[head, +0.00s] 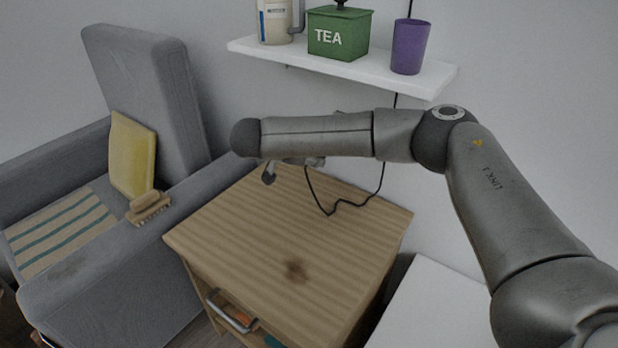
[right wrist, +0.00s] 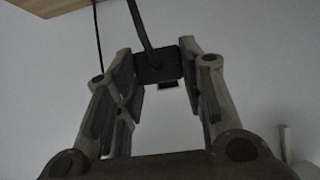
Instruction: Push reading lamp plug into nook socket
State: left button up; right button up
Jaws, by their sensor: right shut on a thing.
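A dark, blocky plug (right wrist: 158,67) is between the two fingertips of my right gripper (right wrist: 157,64) in the right wrist view. The gripper is shut on it, and a black cord (right wrist: 137,22) runs up from the plug. A small dark rectangle shows just below the plug; I cannot tell whether it is part of the plug. In the head view my right gripper (head: 270,174) is mostly hidden behind my forearm, over the back of the wooden cabinet. The cord (head: 333,211) loops there beside the wall. I cannot make out the nook socket. My left gripper is not in view.
A white wall shelf (head: 345,70) holds a green tea tin (head: 340,42), a purple cup (head: 410,47) and a pale jug (head: 274,20).

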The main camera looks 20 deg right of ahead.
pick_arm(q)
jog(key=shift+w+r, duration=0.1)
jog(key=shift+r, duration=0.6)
pick_arm(e)
jog(key=shift+w+d+r, duration=0.2)
jog(key=shift+d+r, duration=0.35)
jog(key=shift+d, duration=0.05)
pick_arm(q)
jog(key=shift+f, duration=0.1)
pick_arm(e)
jog(key=shift+w+d+p, duration=0.15)
jog(key=shift+w+d, duration=0.15)
jog(key=shift+d, duration=0.25)
jog(key=shift+w+d+p, duration=0.15)
jog(key=shift+w+d, duration=0.15)
jog(key=shift+d, duration=0.25)
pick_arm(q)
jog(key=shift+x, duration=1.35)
pick_arm(e)
jog(key=shift+w+d, duration=0.45)
jog(key=shift+d, duration=0.25)
jog(key=shift+w+d, duration=0.4)
jog(key=shift+d, duration=0.3)
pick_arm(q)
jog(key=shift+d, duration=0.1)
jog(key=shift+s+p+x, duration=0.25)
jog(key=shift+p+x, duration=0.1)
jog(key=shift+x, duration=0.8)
